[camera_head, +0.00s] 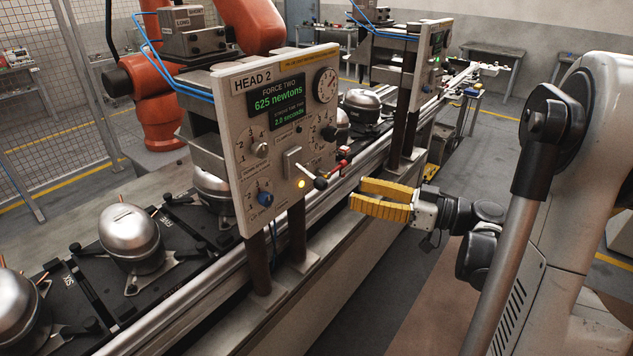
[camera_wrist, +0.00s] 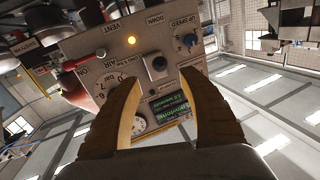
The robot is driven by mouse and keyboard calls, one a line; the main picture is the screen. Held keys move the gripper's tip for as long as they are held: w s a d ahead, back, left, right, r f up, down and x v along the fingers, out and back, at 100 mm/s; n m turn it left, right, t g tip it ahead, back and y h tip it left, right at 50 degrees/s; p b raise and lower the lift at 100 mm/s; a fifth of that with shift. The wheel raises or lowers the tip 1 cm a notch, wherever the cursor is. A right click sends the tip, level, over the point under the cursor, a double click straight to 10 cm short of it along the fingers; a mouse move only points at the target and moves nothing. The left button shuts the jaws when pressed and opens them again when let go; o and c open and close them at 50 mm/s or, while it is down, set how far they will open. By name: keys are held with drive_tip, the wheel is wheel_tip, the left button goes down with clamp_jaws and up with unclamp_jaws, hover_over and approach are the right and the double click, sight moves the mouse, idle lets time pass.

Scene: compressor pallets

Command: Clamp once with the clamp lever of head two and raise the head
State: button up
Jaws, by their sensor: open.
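The head two panel (camera_head: 240,140) stands over the conveyor, and its green display reads 625 newtons and 2.0 seconds. The clamp lever (camera_head: 308,173) sticks out from a pale plate low on the panel and ends in a black ball. In the wrist view the panel appears upside down, and the black ball (camera_wrist: 159,63) shows just beyond and between my fingertips. My gripper (camera_head: 357,193) has yellow fingers, open and empty, to the right of the lever and apart from it. It also shows open in the wrist view (camera_wrist: 160,78). A lamp (camera_head: 301,184) on the panel glows orange.
A red handle (camera_head: 338,166) juts out close to the lever, and a blue knob (camera_head: 264,198) sits below left. Silver compressors (camera_head: 130,232) stand on black pallets along the conveyor. Another head (camera_head: 432,62) stands further back.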

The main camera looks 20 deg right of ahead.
sight(320, 183)
drive_tip(key=b+x, duration=0.1)
drive_tip(key=x, duration=0.8)
drive_tip(key=shift+w+a+b, duration=0.2)
drive_tip(key=shift+b, duration=0.15)
clamp_jaws()
